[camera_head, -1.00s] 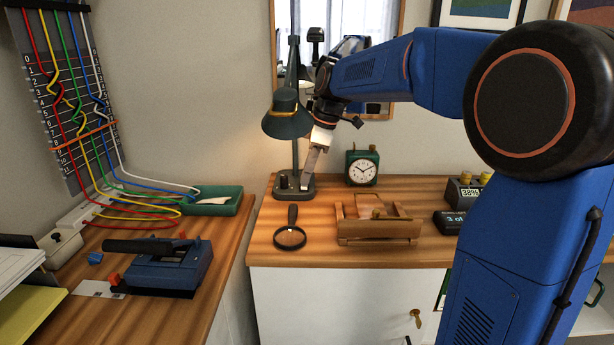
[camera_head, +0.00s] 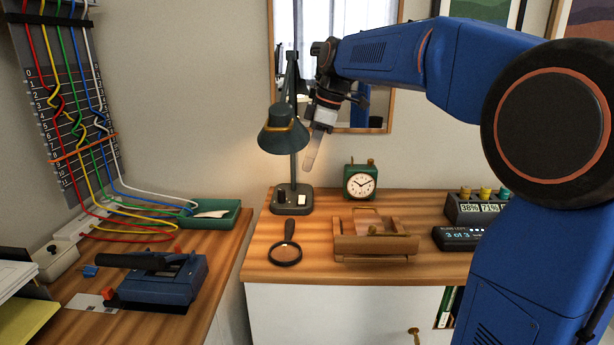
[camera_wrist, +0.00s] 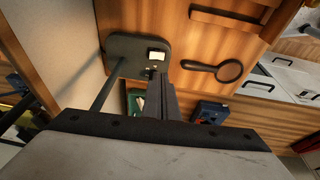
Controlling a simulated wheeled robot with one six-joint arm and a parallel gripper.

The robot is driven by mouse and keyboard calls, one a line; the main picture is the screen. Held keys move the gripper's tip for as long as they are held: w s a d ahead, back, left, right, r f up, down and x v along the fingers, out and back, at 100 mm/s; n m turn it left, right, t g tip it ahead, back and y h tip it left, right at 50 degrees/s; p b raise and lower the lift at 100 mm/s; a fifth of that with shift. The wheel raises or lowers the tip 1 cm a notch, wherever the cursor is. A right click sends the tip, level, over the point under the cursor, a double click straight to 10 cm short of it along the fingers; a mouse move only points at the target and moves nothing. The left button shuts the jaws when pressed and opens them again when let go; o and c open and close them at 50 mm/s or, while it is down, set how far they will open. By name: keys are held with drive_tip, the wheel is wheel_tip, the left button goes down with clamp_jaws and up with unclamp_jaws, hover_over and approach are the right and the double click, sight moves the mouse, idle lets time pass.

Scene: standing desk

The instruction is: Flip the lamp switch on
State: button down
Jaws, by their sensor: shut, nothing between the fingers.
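The dark green desk lamp (camera_head: 284,135) stands at the back left of the wooden desk. Its base (camera_head: 278,209) carries a dark knob (camera_head: 281,198) and a pale rocker switch (camera_head: 301,201); the base (camera_wrist: 122,45) and pale switch (camera_wrist: 157,56) also show in the wrist view. My gripper (camera_head: 309,167) is shut and empty. It hangs above the lamp base, just right of the stem, clear of the switch. In the wrist view, its closed fingers (camera_wrist: 158,78) appear just below the switch. The wall beside the shade has a warm glow; the bulb is hidden.
A magnifying glass (camera_head: 285,253) lies in front of the lamp. A green clock (camera_head: 360,182) stands to the right, behind a wooden holder (camera_head: 376,246). Digital counters (camera_head: 482,211) are farther right. A blue hole punch (camera_head: 160,280) and green tray (camera_head: 211,219) lie on the left desk.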

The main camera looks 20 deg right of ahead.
drive_tip(key=shift+s+v, duration=0.15)
drive_tip(key=shift+v, duration=1.15)
drive_tip(key=shift+s+v, duration=0.15)
drive_tip(key=shift+v, duration=1.15)
drive_tip(key=shift+s+f, duration=0.1)
